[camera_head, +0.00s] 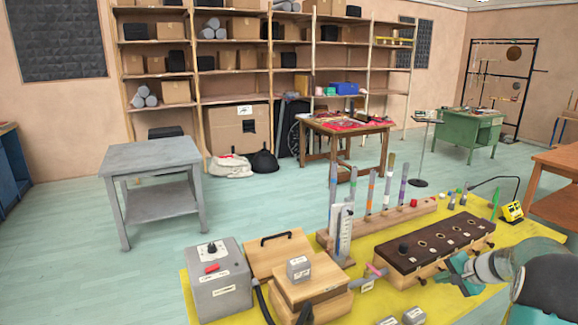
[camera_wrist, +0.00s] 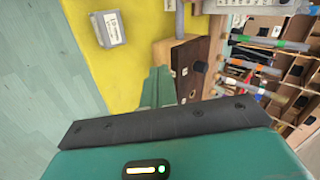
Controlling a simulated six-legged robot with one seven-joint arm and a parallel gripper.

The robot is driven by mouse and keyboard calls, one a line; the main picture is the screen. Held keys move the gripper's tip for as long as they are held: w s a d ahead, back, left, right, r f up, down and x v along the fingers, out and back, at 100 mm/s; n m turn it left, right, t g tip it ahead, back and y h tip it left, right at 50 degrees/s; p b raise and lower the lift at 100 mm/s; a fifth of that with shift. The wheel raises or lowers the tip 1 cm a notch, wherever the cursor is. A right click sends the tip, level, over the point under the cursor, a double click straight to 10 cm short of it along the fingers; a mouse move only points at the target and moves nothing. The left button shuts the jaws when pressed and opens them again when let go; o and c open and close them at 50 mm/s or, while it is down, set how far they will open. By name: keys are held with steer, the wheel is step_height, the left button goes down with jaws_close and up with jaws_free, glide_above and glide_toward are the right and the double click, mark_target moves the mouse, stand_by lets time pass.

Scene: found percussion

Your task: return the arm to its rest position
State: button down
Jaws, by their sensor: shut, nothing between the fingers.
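My gripper (camera_head: 449,270) shows at the lower right of the head view, teal, at the end of my grey arm (camera_head: 505,268). It is just right of and in front of the dark-topped wooden block with several holes (camera_head: 432,241). In the wrist view my gripper (camera_wrist: 158,75) has its two green fingers together with nothing between them. Beyond the fingers lies the yellow mat (camera_wrist: 82,50) and the end of the wooden block (camera_wrist: 170,45). I cannot tell whether the fingertips touch the block.
A grey control box (camera_head: 219,283), a wooden box (camera_head: 312,286) and a rack of upright tubes (camera_head: 385,220) stand on the yellow mat (camera_head: 478,215). A small grey box (camera_wrist: 109,28) lies near the gripper. A grey table (camera_head: 152,155) stands left; the floor between is clear.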

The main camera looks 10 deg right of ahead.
steer(key=s+a+r+n+g, duration=0.1)
steer(key=s+a+r+n, duration=0.15)
steer(key=a+r, duration=0.4)
steer(key=s+a+r+n+g, duration=0.1)
steer(key=s+a+r+n, duration=0.2)
steer(key=a, duration=0.7)
steer(key=s+a+r+n+g, duration=0.1)
steer(key=s+a+r, duration=0.4)
steer(key=a, duration=0.3)
steer(key=s+a+n+h, duration=0.1)
steer(key=s+a+n, duration=0.1)
steer(key=s, duration=0.5)
steer(key=s+a+n+h, duration=0.1)
steer(key=s+a, duration=0.4)
steer(key=s, duration=0.1)
steer(key=s+a+r+n+h, duration=0.1)
steer(key=s+a+n, duration=0.1)
steer(key=s+a, duration=0.2)
steer(key=s, duration=0.3)
steer(key=shift+s+n, duration=0.3)
steer(key=shift+n, duration=0.05)
